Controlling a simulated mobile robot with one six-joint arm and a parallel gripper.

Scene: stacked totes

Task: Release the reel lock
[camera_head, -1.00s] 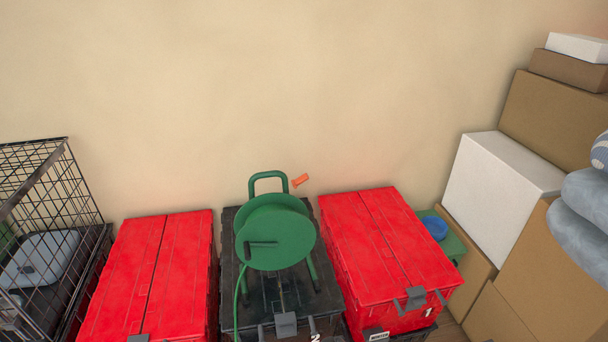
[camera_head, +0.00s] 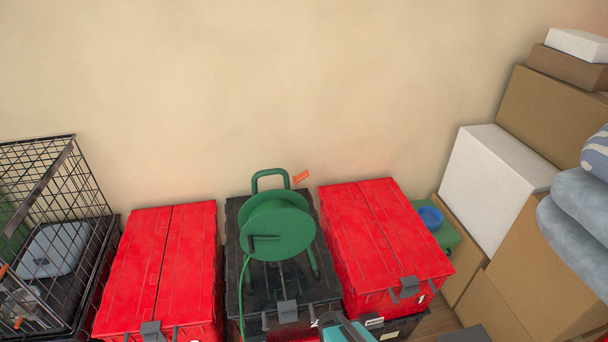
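A green hose reel (camera_head: 277,228) stands upright on a black tote (camera_head: 236,290) in the middle of the camera_head view. Its round drum faces me, with a dark crank handle (camera_head: 262,238) on the front left. A green handle frame (camera_head: 270,178) rises behind the drum. A small orange piece (camera_head: 300,177) sticks out at the reel's upper right; it may be the lock, but I cannot tell its position. A green hose hangs down the reel's left side. A teal and dark grey part at the bottom edge seems to be mine, but no gripper fingertips show.
Red-lidded totes stand left (camera_head: 155,265) and right (camera_head: 385,240) of the black tote. A wire crate (camera_head: 75,190) is at far left. Cardboard boxes (camera_head: 555,115) and folded blue fabric (camera_head: 580,205) crowd the right. A blue bowl (camera_head: 430,217) sits beside the right tote.

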